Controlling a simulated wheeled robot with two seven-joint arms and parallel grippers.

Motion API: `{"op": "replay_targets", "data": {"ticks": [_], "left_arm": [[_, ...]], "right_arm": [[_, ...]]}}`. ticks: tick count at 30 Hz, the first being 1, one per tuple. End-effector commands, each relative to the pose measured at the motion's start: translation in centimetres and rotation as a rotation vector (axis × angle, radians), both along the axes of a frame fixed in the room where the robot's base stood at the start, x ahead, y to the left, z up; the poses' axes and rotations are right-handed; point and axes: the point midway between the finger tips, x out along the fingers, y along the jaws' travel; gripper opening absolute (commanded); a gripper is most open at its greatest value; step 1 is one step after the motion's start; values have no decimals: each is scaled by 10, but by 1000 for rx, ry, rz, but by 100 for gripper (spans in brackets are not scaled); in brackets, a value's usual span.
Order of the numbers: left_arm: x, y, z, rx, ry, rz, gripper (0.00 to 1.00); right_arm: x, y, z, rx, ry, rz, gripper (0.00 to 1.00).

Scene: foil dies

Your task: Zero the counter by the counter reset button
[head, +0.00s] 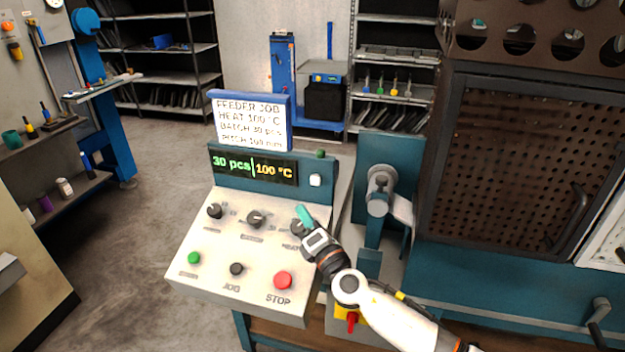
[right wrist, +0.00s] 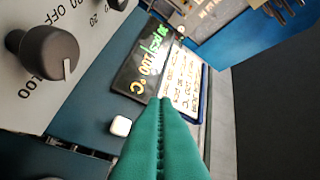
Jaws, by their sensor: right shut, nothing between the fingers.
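The control panel (head: 222,238) stands in front of me with a display (head: 253,167) reading "30 pcs" and "100 °C". A small white square button (head: 315,180) sits right of the display; it also shows in the right wrist view (right wrist: 121,126), left of the fingers. I take it for the counter reset button; no label on it is readable. My right gripper (head: 303,213) has teal fingers, shut and empty, over the panel's upper right by the heat knob (head: 298,227). In the right wrist view the fingertips (right wrist: 163,103) point towards the display. My left gripper is out of view.
A job sign (head: 250,121) stands above the display. The panel also carries two more knobs, a green button (head: 194,258), a black jog button (head: 236,269) and a red stop button (head: 283,280). A teal machine with a roller (head: 380,203) stands close on the right.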

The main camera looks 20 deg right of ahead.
Motion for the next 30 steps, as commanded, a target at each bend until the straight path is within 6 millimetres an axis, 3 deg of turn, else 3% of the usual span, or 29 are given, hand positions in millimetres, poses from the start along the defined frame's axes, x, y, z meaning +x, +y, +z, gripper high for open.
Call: {"op": "replay_targets", "data": {"ticks": [8,24,30], "left_arm": [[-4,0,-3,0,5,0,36],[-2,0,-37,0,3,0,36],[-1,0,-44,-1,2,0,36]], "right_arm": [[4,-3,-1,1,1,-1,0],[60,-41,-4,1,-1,-3,0],[71,-48,-2,2,1,-1,0]]}}
